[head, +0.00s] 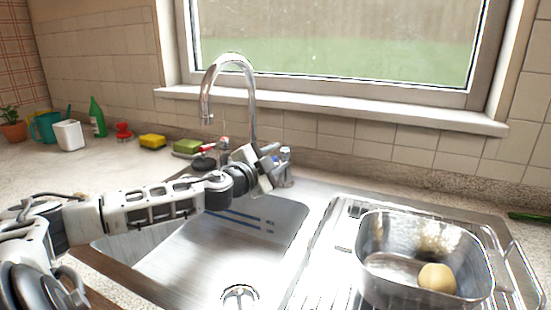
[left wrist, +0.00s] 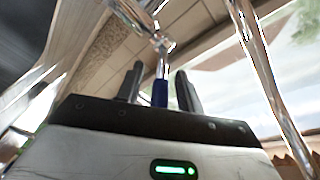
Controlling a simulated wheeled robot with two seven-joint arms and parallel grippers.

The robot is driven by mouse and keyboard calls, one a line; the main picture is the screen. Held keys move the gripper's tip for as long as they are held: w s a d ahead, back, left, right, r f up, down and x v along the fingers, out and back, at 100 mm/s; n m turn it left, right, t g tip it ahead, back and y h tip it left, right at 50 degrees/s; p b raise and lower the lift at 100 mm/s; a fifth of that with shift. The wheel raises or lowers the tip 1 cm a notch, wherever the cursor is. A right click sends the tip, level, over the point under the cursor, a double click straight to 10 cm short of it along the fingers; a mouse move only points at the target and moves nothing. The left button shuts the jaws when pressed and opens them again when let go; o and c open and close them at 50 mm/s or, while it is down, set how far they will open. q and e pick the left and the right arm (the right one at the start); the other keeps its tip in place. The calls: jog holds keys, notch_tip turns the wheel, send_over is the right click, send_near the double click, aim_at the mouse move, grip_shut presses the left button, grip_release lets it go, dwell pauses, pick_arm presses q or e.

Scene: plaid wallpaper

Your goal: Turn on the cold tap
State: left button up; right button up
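The chrome cold tap (head: 285,154) with a blue mark stands at the back right of the sink, partly hidden by my left gripper (head: 270,166). In the left wrist view, a blue part on a chrome stem (left wrist: 160,93) lies between the two dark fingers of my left gripper (left wrist: 158,76). The fingers are apart, with a gap visible on each side of the blue part. A tap with a red mark (head: 224,142) stands left of the tall curved chrome spout (head: 205,88). My right gripper is not in view.
The steel sink basin (head: 185,262) lies below my left arm. A metal pan (head: 372,270) holding a round yellowish item (head: 437,278) stands on the drainer at right. Sponges (head: 153,141) and a green bottle (head: 97,118) stand along the back left. The spout rises close behind my gripper.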

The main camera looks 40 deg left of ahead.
pick_arm(q)
grip_shut()
jog(key=n+y+p, duration=0.1)
jog(key=y, duration=0.1)
jog(key=w+d+n+g+y+p, duration=0.1)
jog(key=y, duration=0.1)
jog(key=d+n+g+y+p, duration=0.1)
jog(key=n+y, duration=0.1)
jog(key=shift+w+d+y, duration=0.1)
jog(key=shift+w+y, duration=0.05)
jog(key=shift+y, duration=0.15)
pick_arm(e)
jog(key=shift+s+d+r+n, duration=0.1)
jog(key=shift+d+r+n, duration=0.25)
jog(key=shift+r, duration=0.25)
pick_arm(q)
grip_release()
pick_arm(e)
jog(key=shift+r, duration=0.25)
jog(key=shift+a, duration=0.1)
